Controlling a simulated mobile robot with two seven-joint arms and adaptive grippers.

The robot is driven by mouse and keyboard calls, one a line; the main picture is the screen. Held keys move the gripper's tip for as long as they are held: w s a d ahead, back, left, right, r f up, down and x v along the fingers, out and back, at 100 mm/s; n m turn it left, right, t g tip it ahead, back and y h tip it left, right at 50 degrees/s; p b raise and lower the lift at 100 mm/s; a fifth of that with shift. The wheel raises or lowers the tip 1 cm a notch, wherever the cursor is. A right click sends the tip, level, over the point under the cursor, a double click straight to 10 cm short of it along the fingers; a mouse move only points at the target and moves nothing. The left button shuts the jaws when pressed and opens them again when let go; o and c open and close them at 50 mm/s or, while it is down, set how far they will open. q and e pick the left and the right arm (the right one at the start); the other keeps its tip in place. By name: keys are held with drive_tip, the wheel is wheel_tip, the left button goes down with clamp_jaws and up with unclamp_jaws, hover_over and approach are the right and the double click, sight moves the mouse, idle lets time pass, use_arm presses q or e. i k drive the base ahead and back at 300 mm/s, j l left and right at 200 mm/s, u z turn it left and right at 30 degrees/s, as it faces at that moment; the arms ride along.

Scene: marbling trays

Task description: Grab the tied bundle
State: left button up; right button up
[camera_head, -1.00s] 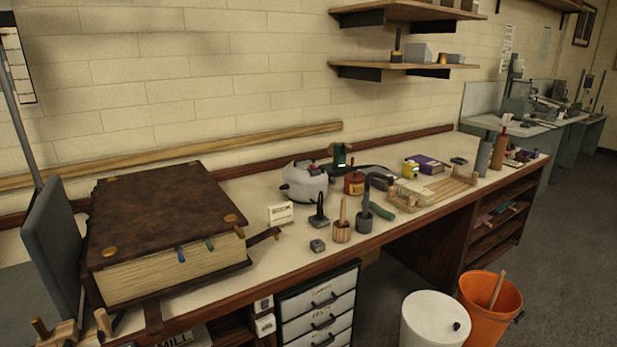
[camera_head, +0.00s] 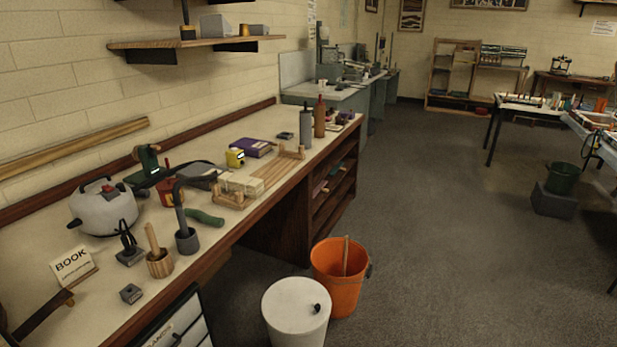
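I cannot make out a tied bundle for certain. A small pale stack (camera_head: 246,176) lies on the workbench beside a wooden rack (camera_head: 279,167); it may be a bundle, but no tie is clear at this size. Neither of my grippers is in view.
The long workbench (camera_head: 104,285) runs along the left wall. It carries a white kettle-like pot (camera_head: 102,208), a BOOK sign (camera_head: 73,267), a yellow item (camera_head: 235,158) and bottles. An orange bucket (camera_head: 338,283) and white bin (camera_head: 294,318) stand on the floor.

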sight(252, 188)
drive_tip(key=i+l+z, duration=0.15)
drive_tip(key=i+z, duration=0.25)
drive_tip(key=i+l+z, duration=0.1)
drive_tip(key=i+z, duration=0.5)
drive_tip(key=z, duration=0.15)
drive_tip(key=i+l, duration=0.1)
drive_tip(key=i, duration=0.6)
drive_tip(key=i+l, duration=0.15)
drive_tip(key=i, duration=0.55)
drive_tip(key=i+u, duration=0.25)
drive_tip(key=u, duration=0.2)
drive_tip(key=i+l+u, duration=0.1)
drive_tip(key=u, duration=0.35)
drive_tip(key=i+l+u, duration=0.2)
drive_tip(key=u, duration=0.25)
drive_tip(key=i+l, duration=0.05)
drive_tip(key=i, duration=0.05)
